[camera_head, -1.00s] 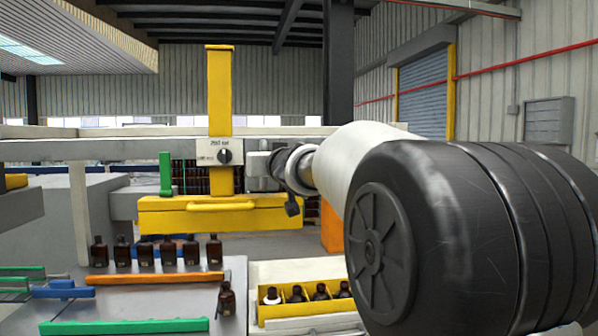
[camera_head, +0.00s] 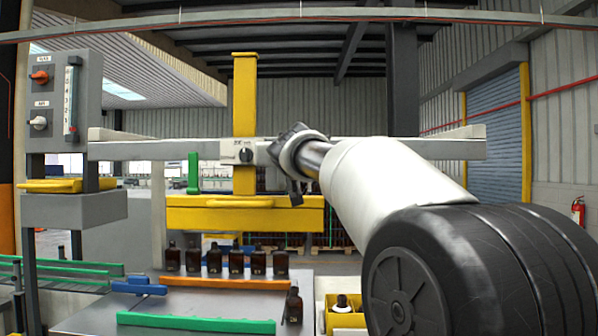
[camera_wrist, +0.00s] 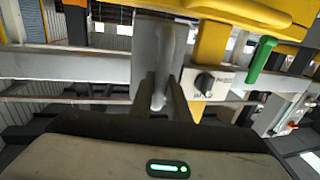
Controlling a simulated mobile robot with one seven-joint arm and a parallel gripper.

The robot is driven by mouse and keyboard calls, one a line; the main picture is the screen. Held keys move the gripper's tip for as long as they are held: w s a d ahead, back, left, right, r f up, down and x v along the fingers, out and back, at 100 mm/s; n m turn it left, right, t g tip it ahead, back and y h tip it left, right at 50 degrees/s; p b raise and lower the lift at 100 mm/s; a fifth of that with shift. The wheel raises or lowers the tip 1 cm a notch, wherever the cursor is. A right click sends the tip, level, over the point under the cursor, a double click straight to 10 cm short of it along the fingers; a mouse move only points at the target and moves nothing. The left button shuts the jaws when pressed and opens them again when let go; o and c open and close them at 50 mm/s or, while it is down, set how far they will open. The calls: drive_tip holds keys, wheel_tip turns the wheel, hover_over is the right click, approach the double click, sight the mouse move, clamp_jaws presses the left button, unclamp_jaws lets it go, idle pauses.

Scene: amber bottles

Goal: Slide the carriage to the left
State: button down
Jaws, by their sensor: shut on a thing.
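The carriage is a yellow post (camera_head: 244,95) with a wide yellow crossbar (camera_head: 245,215) below and a pale block with a black dial (camera_head: 246,154) where it meets the grey rail (camera_head: 140,150). A green lever (camera_head: 194,172) stands on the crossbar's left part. My gripper (camera_head: 272,152) is at the block's right side, and my arm reaches in from the right. In the wrist view my gripper (camera_wrist: 163,98) is shut on a grey handle (camera_wrist: 158,50) beside the dial block. The exact finger contact is partly hidden.
Amber bottles (camera_head: 214,261) stand in a row below the crossbar, behind an orange strip (camera_head: 225,283). One bottle (camera_head: 293,305) stands apart near a yellow crate (camera_head: 345,318). A grey control panel (camera_head: 62,100) rises at the rail's left end. The rail left of the carriage looks clear.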

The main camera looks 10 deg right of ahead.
drive_tip(key=w+a, duration=0.1)
drive_tip(key=a, duration=0.3)
drive_tip(key=w+a+b, duration=0.1)
drive_tip(key=a, duration=0.4)
drive_tip(key=w+a, duration=0.1)
drive_tip(key=a, duration=0.4)
drive_tip(key=shift+w+a+b, duration=0.1)
drive_tip(key=shift+w+b, duration=0.1)
drive_tip(key=shift+b, duration=0.15)
drive_tip(key=shift+a+r, duration=0.15)
drive_tip(key=shift+s, duration=0.1)
drive_tip(key=c, duration=2)
unclamp_jaws()
drive_tip(key=shift+c, duration=0.2)
drive_tip(key=o, duration=0.4)
drive_tip(key=shift+a, duration=0.15)
drive_tip(key=shift+c, duration=0.2)
